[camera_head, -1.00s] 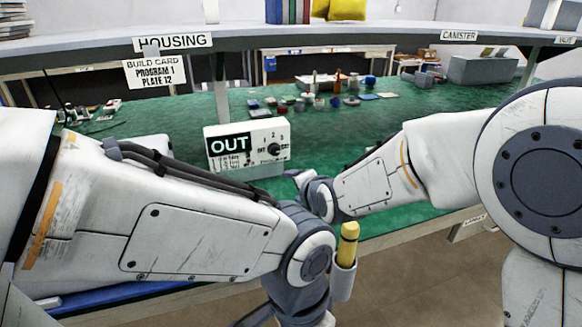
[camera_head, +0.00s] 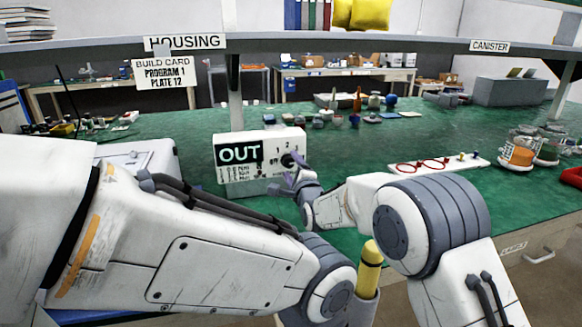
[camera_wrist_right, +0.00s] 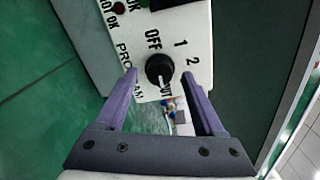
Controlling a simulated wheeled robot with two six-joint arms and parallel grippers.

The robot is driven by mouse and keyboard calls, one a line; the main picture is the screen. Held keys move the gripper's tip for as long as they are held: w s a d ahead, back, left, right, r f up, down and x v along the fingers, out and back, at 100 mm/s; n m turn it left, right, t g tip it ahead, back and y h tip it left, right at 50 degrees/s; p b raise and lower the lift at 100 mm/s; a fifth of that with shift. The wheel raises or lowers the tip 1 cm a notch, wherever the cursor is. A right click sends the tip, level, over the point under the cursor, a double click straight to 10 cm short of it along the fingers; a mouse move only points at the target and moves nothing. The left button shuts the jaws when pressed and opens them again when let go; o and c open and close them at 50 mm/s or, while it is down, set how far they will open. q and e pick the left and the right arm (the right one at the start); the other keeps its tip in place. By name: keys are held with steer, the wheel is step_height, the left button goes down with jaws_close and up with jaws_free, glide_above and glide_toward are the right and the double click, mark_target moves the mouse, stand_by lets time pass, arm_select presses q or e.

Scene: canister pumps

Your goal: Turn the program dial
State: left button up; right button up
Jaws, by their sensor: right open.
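The white tester box (camera_head: 262,180) stands on the green bench, with a dark display reading OUT. Its black program dial (camera_head: 287,160) is at the right of the face and is partly hidden by my right gripper (camera_head: 288,178). In the right wrist view, the dial (camera_wrist_right: 159,68) has marks OFF, 1 and 2 around it. Its white pointer line faces the lower side of the picture, away from OFF. My right gripper (camera_wrist_right: 160,74) is open, its purple fingertips on either side of the dial with gaps. My left arm crosses the foreground; its gripper is out of view.
A build card (camera_head: 163,72) reading PROGRAM 1, PLATE 12 hangs from the shelf. A white strip with red rings (camera_head: 438,164) and several canister parts (camera_head: 520,155) lie to the right. Small parts (camera_head: 335,120) sit behind the box.

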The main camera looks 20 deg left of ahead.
steer(key=shift+w+a, duration=0.2)
steer(key=shift+w, duration=0.05)
jaws_close()
